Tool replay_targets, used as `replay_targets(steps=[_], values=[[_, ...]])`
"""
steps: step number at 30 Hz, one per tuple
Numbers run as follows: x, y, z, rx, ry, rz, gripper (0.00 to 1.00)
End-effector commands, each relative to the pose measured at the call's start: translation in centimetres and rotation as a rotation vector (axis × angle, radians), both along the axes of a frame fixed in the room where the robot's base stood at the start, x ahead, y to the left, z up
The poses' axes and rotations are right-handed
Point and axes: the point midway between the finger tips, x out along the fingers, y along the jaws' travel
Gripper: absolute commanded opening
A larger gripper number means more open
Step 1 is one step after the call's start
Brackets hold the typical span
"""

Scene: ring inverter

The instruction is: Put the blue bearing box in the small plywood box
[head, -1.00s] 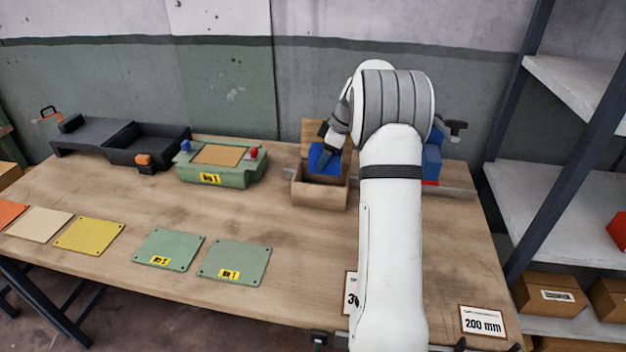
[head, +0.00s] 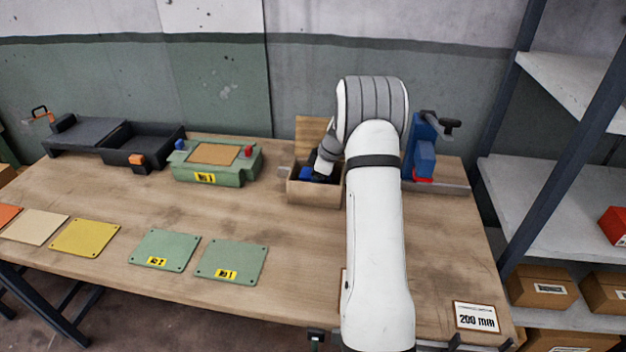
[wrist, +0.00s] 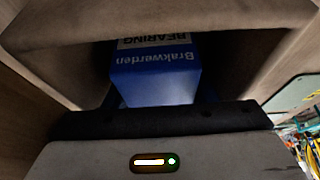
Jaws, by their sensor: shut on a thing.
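The blue bearing box (head: 305,174) is low inside the small plywood box (head: 313,193), below its rim; only a little of it shows in the head view. The plywood box has its lid raised at the back. My gripper (head: 318,172) reaches down into the plywood box and is shut on the bearing box. In the wrist view the bearing box (wrist: 155,75) with "BEARING" lettering is between the fingers, with the plywood walls (wrist: 40,60) around it. Whether the bearing box touches the floor of the plywood box is hidden.
A green fixture (head: 215,163) stands left of the plywood box, and a black tray (head: 138,146) farther left. A blue clamp device (head: 424,155) stands to the right, behind my arm. Flat coloured plates (head: 232,261) lie along the front. The middle of the table (head: 170,205) is clear.

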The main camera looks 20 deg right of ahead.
Motion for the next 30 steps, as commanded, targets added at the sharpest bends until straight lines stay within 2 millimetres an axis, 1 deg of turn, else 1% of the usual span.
replay_targets(steps=[6, 7, 10, 17, 21, 23, 30], values=[[0.0, -0.1, -0.3, -0.001, -0.001, -0.002, 0.15], [0.0, -0.1, -0.3, 0.000, 0.000, -0.001, 0.52], [0.0, -0.1, -0.2, 0.000, 0.000, -0.001, 0.60], [0.0, -0.1, -0.1, 0.000, 0.001, -0.002, 0.60], [-0.1, -0.4, 0.6, -0.001, -0.002, -0.003, 0.60], [-0.3, -0.7, 1.4, -0.001, -0.003, -0.003, 0.60], [-1.5, -2.4, 6.3, -0.002, -0.005, -0.004, 0.60]])
